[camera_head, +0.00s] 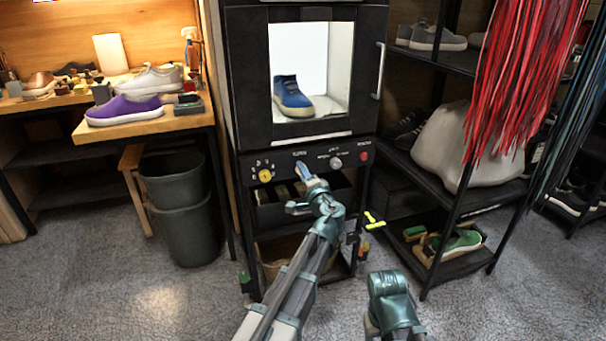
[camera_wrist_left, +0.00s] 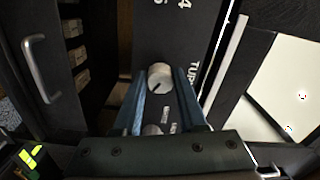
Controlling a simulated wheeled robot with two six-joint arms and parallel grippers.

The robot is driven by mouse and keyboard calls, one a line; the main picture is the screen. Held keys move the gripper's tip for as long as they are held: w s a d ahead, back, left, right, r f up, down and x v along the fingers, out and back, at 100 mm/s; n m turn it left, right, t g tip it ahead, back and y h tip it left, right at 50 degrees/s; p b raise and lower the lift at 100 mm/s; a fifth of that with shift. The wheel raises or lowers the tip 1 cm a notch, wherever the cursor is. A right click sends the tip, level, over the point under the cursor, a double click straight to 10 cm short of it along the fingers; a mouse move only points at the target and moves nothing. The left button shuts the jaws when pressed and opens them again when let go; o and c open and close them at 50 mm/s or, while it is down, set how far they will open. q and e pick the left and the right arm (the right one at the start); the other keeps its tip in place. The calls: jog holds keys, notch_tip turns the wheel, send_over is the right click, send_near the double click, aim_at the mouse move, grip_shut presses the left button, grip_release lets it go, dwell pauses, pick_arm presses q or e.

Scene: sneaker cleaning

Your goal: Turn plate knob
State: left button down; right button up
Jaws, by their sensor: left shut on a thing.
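The plate knob (camera_wrist_left: 160,77) is a small pale round knob with a dark pointer line, on the dark control panel (camera_wrist_left: 178,35) below the machine's window. In the wrist view it sits between the two blue fingers of my left gripper (camera_wrist_left: 158,90), which is shut on it. In the head view my left gripper (camera_head: 304,178) reaches the panel from below and hides this knob. A yellow knob (camera_head: 265,175) is to its left. A grey knob (camera_head: 336,162) and a red button (camera_head: 364,156) are to its right. My right gripper's fingers do not show.
A blue shoe (camera_head: 291,95) stands in the lit chamber behind the door window. The door has a vertical handle (camera_head: 380,70). A shelf rack (camera_head: 455,185) stands at right, a workbench with shoes and bins (camera_head: 180,190) at left. A yellow-green object (camera_head: 373,221) is near the machine's lower right.

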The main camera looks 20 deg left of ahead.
pick_arm(q)
jog(key=shift+m, duration=0.3)
dwell(0.4)
jog(key=shift+c, duration=2.3)
grip_release()
jog(key=shift+s, duration=0.1)
jog(key=v, duration=1.3)
jog(key=shift+s+d, duration=0.25)
jog(key=shift+d, duration=0.05)
